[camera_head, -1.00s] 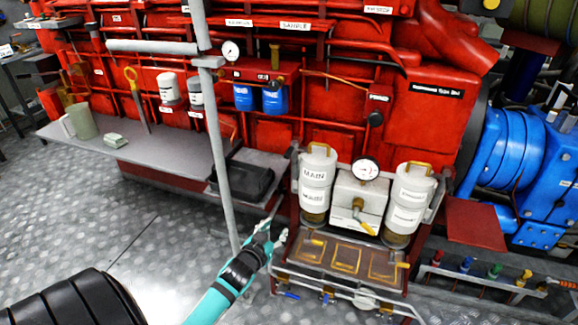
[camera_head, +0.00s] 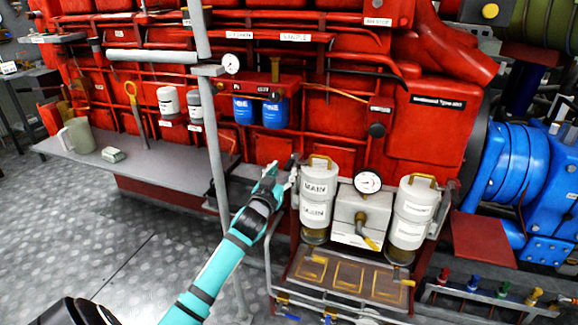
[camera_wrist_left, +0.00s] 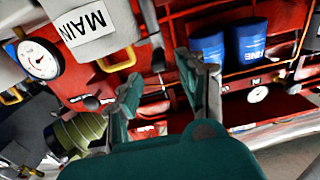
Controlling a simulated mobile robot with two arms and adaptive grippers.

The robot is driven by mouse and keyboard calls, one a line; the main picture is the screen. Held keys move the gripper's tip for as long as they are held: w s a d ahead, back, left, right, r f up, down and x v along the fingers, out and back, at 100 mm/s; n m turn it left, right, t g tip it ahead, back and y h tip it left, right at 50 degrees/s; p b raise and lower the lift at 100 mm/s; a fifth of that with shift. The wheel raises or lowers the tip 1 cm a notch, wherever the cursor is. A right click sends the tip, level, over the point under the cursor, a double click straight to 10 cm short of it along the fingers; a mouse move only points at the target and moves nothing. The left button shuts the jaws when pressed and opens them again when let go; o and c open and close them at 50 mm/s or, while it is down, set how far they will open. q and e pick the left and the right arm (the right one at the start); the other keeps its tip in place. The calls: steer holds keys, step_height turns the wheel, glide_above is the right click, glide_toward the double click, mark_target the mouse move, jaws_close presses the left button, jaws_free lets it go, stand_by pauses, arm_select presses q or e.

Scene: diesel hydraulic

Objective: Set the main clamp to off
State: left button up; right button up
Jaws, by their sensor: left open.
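A white canister labelled MAIN (camera_head: 315,200) stands at the left of a filter unit, with a yellow handle (camera_head: 320,158) on its top. The wrist view shows the MAIN canister (camera_wrist_left: 95,30) upper left, with its yellow handle (camera_wrist_left: 117,60) below it in the picture. My left gripper (camera_head: 282,172) is open and empty, just left of the canister's upper part; I see no contact. In the wrist view its two fingers (camera_wrist_left: 160,80) are spread apart. No part is labelled as a clamp that I can read. My right gripper is not in view.
A dial gauge (camera_head: 368,182) and a yellow-handled lever (camera_head: 368,238) sit between the MAIN canister and a second white canister (camera_head: 410,212). A grey vertical pole (camera_head: 213,150) stands left of my gripper. Blue filters (camera_head: 275,112) hang behind on the red engine.

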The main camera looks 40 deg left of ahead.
mark_target(286, 169)
arm_select(q)
steer(key=shift+b+x, duration=0.3)
steer(key=shift+x, duration=2.45)
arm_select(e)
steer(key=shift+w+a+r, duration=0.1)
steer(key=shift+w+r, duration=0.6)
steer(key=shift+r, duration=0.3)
arm_select(q)
jaws_close()
